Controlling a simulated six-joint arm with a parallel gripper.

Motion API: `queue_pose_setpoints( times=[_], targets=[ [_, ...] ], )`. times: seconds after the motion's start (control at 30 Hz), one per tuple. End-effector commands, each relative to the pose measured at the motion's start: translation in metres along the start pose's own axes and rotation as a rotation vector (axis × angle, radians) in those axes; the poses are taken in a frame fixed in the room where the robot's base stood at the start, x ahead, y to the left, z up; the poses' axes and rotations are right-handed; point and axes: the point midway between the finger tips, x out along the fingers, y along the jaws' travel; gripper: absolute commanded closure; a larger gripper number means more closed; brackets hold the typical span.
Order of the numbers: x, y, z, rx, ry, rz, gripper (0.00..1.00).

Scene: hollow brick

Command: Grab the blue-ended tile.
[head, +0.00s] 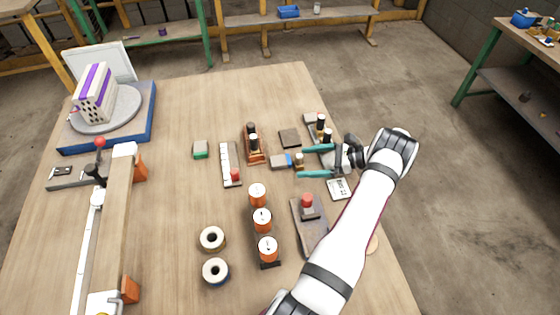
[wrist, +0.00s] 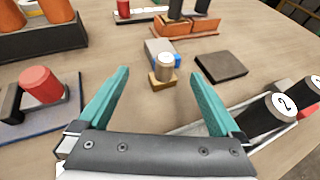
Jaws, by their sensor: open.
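The blue-ended tile (head: 279,162) is a small grey block lying flat on the table, with its blue end toward my gripper. In the wrist view, nothing is held between the fingers (wrist: 160,73). The wooden piece stands between the fingertips and the tile.
A dark square tile (head: 290,138) lies just behind. A wooden stand with dark cylinders (head: 253,144) is beyond the tile. A red-knobbed board (head: 309,213) and a rack with black cylinders (head: 318,130) flank my gripper.

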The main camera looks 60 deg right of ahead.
Motion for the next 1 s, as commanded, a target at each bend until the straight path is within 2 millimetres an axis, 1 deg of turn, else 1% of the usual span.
queue_pose_setpoints(
  times=[0.07, 0.23, 0.3, 0.4, 0.57, 0.67, 0.7, 0.77, 0.8, 0.97, 1.0],
  targets=[
    [0.009, 0.0, 0.001, 0.0, 0.0, 0.003, 0.0],
    [0.042, -0.002, 0.012, -0.001, 0.001, 0.005, 0.0],
    [0.053, -0.002, 0.011, 0.001, 0.001, 0.004, 0.0],
    [0.059, -0.003, 0.011, 0.0, 0.002, 0.001, 0.0],
    [0.059, -0.003, 0.011, 0.0, 0.002, 0.001, 0.0],
    [0.059, -0.003, 0.011, 0.0, 0.002, 0.001, 0.17],
    [0.059, -0.003, 0.011, 0.0, 0.002, 0.001, 0.24],
    [0.059, -0.003, 0.011, 0.0, 0.002, 0.001, 0.35],
    [0.059, -0.003, 0.011, 0.0, 0.002, 0.001, 0.42],
    [0.059, -0.002, 0.011, 0.0, 0.002, 0.002, 0.71],
    [0.059, -0.002, 0.011, 0.0, 0.002, 0.002, 0.78]
  ],
)
